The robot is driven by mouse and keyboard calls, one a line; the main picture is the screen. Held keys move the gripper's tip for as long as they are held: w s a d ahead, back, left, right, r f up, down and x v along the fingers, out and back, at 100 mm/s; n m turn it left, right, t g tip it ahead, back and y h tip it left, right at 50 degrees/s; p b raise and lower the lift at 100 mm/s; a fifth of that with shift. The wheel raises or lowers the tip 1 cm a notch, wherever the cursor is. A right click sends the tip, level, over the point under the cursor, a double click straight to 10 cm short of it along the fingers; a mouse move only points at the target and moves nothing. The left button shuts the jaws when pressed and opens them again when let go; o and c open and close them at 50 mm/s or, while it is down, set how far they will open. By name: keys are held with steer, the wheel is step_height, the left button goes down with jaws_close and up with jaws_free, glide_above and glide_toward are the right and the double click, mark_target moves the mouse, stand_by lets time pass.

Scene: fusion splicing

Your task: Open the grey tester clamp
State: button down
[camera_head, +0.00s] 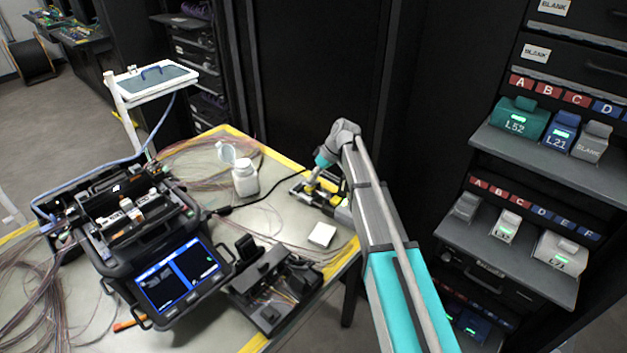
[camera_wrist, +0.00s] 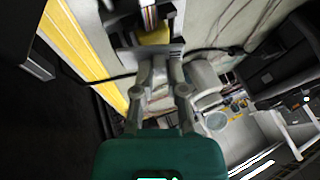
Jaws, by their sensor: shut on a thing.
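The tester (camera_head: 316,197) is a grey and yellow device lying near the back right edge of the table. The fingers are shut on a grey plate-like part, which looks like the grey clamp (camera_wrist: 150,53), beside a yellow block (camera_wrist: 155,36). In the head view my arm reaches over from the right and its end partly hides the tester. How far the clamp is open cannot be told.
A white bottle (camera_head: 245,181) with an open lid stands left of the tester. A small white block (camera_head: 322,235) lies in front. The splicer (camera_head: 140,235) and a black holder (camera_head: 272,290) occupy the left and front. Thin fibres and a black cable (camera_head: 262,202) cross the table.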

steer(key=shift+w+d+m+g+y+b, duration=0.3)
steer(key=shift+w+g+y+b, duration=0.2)
steer(key=shift+g+y+b, duration=0.4)
steer(key=shift+w+r+g, duration=0.1)
steer(key=shift+r+g, duration=0.1)
steer(key=shift+g, duration=0.3)
steer(key=c, duration=0.7)
jaws_free()
